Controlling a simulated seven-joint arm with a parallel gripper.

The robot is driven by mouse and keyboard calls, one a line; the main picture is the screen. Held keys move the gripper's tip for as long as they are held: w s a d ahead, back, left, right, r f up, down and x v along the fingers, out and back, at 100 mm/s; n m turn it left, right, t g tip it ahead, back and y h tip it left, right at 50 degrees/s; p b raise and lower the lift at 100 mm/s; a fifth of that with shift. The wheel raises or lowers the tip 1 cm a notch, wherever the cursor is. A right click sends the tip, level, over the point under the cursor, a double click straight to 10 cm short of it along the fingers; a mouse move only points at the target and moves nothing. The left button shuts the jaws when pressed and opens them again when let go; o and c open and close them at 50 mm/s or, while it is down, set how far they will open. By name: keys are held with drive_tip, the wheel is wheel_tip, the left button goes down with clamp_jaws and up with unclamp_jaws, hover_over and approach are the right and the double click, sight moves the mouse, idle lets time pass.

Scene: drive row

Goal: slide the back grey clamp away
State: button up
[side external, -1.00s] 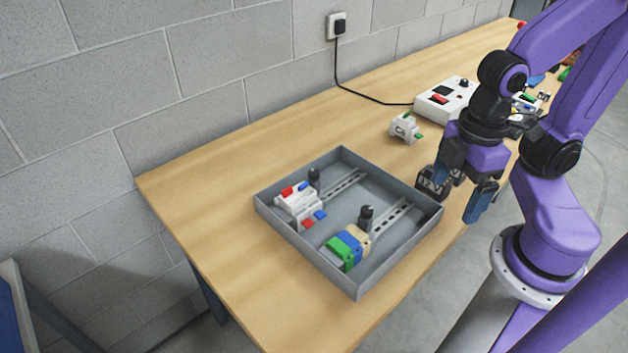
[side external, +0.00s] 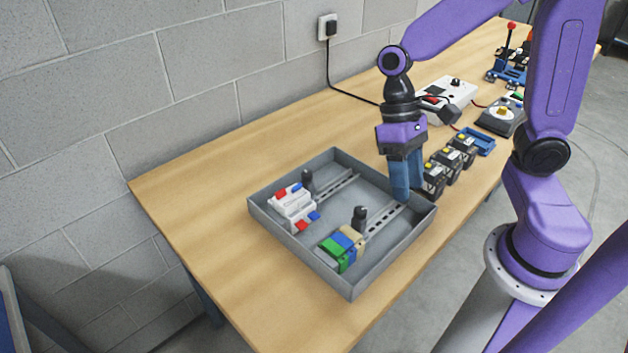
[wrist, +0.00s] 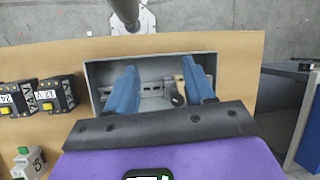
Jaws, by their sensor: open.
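A shallow grey tray (side external: 262,208) holds two slotted rails, the back rail (side external: 337,185) and the front rail (side external: 385,222). The back dark grey clamp (side external: 308,179), with a round knob, stands on the back rail beside white modules (side external: 292,203). The front dark clamp (side external: 360,216) stands on the front rail against a beige block (side external: 350,235). My gripper (side external: 402,198) is open and empty, fingers down over the tray's right end. In the wrist view my gripper (wrist: 160,70) shows a rail, the beige block (wrist: 178,78) and a dark knob (wrist: 178,99) between its fingers.
Dark labelled modules (side external: 448,168) stand right of the tray. A white box (side external: 450,92) with a cable is behind them. The tray's raised walls surround the rails. The table (side external: 215,170) is clear left of the tray.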

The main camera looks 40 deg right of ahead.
drive_tip(key=w+d+f+m+t+y, duration=0.25)
drive_tip(key=w+d+m+y, duration=0.4)
drive_tip(key=w+m, duration=0.4)
drive_tip(key=w+d+f+m+t+y, duration=0.2)
drive_tip(key=w+d+f+m+y, duration=0.25)
drive_tip(key=w+d+m, duration=0.4)
drive_tip(key=shift+m+y, duration=0.3)
drive_tip(key=shift+m, duration=0.1)
drive_tip(key=x, duration=0.6)
drive_tip(key=w+x, duration=0.1)
drive_tip(key=x, duration=0.5)
drive_tip(key=w+r+x, duration=0.1)
drive_tip(key=x, duration=0.5)
drive_tip(key=shift+a+r, duration=0.1)
drive_tip(key=shift+a, duration=0.2)
drive_tip(key=shift+c, duration=0.3)
drive_tip(key=shift+d, duration=0.15)
clamp_jaws()
